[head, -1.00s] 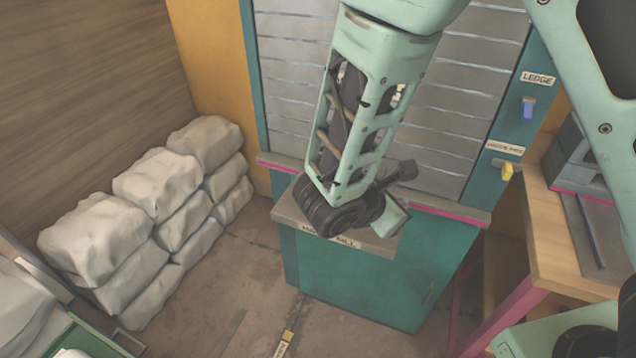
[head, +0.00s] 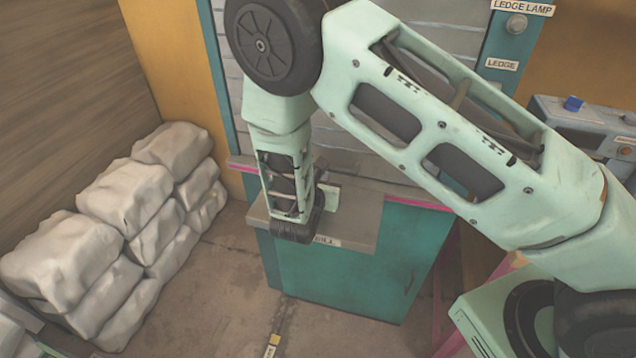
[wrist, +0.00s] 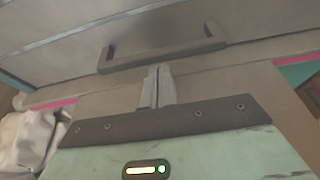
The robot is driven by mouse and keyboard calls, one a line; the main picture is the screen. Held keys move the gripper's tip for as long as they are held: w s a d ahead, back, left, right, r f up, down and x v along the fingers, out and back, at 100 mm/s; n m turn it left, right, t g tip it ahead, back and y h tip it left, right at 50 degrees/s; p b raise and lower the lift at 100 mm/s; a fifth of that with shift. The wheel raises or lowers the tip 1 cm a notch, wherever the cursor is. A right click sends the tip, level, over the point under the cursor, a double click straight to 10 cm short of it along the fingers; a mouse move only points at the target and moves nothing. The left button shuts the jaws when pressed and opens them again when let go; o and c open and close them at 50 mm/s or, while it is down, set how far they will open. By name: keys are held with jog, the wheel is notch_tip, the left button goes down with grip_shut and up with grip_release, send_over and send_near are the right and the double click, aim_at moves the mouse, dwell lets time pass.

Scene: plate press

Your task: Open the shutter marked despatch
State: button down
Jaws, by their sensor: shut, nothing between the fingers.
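A grey slatted shutter (head: 350,134) stands behind the sill, partly hidden by my arm. No marking for despatch is readable on it. In the wrist view the shutter's lower part (wrist: 60,32) fills the top, with a grey bar handle (wrist: 165,54) across it. My gripper (wrist: 158,70) is shut and empty, its fingertips just below the middle of the handle in the picture. I cannot tell whether they touch it. In the head view my arm hides most of the gripper above the sill.
A grey sill (head: 362,226) with a partly hidden label tops a teal cabinet (head: 345,280). White sacks (head: 120,205) are stacked at the left. Labels reading LEDGE LAMP (head: 522,7) and LEDGE (head: 502,64) are on the right post. A grey device (head: 580,125) stands at the right.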

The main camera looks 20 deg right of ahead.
jog(key=shift+w+d+f, duration=0.2)
jog(key=shift+w+d, duration=0.15)
jog(key=shift+w, duration=0.1)
jog(key=shift+r, duration=0.15)
notch_tip(320, 180, up, 39)
jog(key=p, duration=1.8)
jog(key=shift+f, duration=0.2)
